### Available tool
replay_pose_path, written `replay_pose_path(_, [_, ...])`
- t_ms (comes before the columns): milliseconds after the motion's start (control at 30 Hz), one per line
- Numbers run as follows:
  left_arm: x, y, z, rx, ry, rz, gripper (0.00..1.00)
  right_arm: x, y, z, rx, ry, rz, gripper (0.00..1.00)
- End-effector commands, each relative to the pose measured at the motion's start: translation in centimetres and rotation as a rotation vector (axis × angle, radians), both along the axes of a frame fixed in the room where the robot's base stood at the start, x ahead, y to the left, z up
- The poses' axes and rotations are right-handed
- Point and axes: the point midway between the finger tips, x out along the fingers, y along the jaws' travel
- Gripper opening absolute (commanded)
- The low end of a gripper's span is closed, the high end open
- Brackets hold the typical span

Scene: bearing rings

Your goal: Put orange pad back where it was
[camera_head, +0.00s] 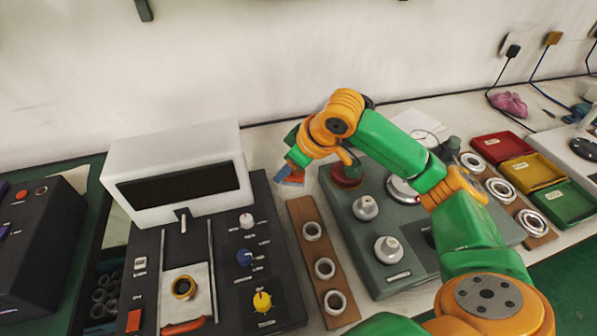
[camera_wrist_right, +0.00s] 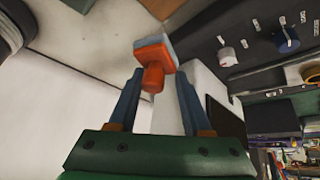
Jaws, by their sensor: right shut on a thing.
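The orange pad (camera_wrist_right: 153,58) is a square block with a grey-blue face and a short orange knob. In the right wrist view its knob sits between the fingers of my right gripper (camera_wrist_right: 158,82), which is shut on it. In the head view my right gripper (camera_head: 291,176) is in the air above the gap between the black machine (camera_head: 222,277) and the grey-green device (camera_head: 362,235); the pad is small and hard to make out there. A dark red round base (camera_head: 346,175) stands on the device's back left corner, close right of the gripper. My left gripper is out of view.
A wooden rack (camera_head: 305,243) with 3 rings lies between the machines. Another ring rack (camera_head: 538,240) and red (camera_head: 499,150), yellow (camera_head: 530,172) and green (camera_head: 565,203) trays stand at right. A white box housing (camera_head: 172,155) rises left of the gripper.

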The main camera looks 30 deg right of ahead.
Motion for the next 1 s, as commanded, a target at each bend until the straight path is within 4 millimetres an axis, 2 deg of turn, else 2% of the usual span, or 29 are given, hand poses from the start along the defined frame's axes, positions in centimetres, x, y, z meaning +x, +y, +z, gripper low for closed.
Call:
replay_pose_path(100, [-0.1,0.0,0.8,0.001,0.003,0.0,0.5,3.4,-1.6,-1.4,0.003,0.003,-0.003,0.0])
replay_pose_path(200, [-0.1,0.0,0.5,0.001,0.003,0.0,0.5,5.2,-2.5,-4.4,0.002,0.003,0.0,0.0])
replay_pose_path(300, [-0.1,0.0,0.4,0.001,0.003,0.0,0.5,6.5,-3.1,-6.0,0.001,0.0,0.003,0.0])
replay_pose_path(433, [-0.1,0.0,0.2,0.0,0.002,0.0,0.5,7.5,-3.6,-7.5,0.001,0.002,0.002,0.0])
replay_pose_path(600, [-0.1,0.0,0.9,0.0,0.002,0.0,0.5,7.6,-3.7,-10.2,-0.003,0.001,0.003,0.0])
replay_pose_path(967, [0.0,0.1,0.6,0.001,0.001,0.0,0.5,7.6,-3.7,-10.9,-0.002,-0.002,0.003,0.0])
replay_pose_path(1000, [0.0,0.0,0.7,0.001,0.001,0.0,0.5,7.6,-3.7,-10.8,-0.002,-0.002,0.003,0.6])
